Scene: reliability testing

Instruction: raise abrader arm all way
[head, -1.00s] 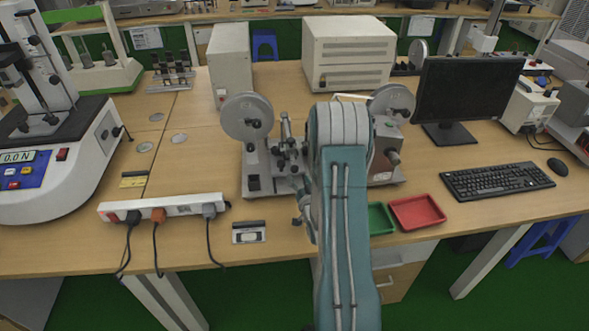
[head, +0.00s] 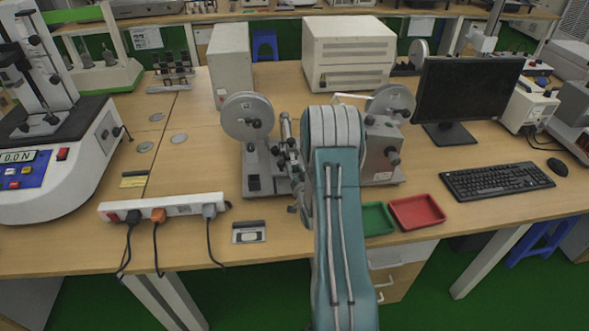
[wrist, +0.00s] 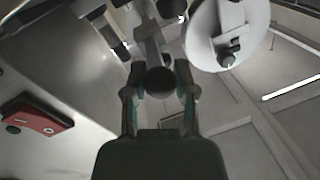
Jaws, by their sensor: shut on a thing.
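The abrader (head: 256,165) stands on the bench in the head view, a grey machine with a round wheel at each side. Its arm (head: 287,132) shows as a metal bar left of my arm, partly hidden, and tilts upward. In the wrist view my gripper (wrist: 160,88) has its two fingers closed around a dark round knob (wrist: 161,80). The knob sits at the end of a metal bar. The abrader's wheel (wrist: 228,35) is at the upper right there.
A green tray (head: 377,219) and a red tray (head: 417,212) lie in front of the abrader. A power strip (head: 180,207) and a small gauge (head: 249,232) are at the left. A monitor (head: 466,95) and keyboard (head: 497,181) stand at the right.

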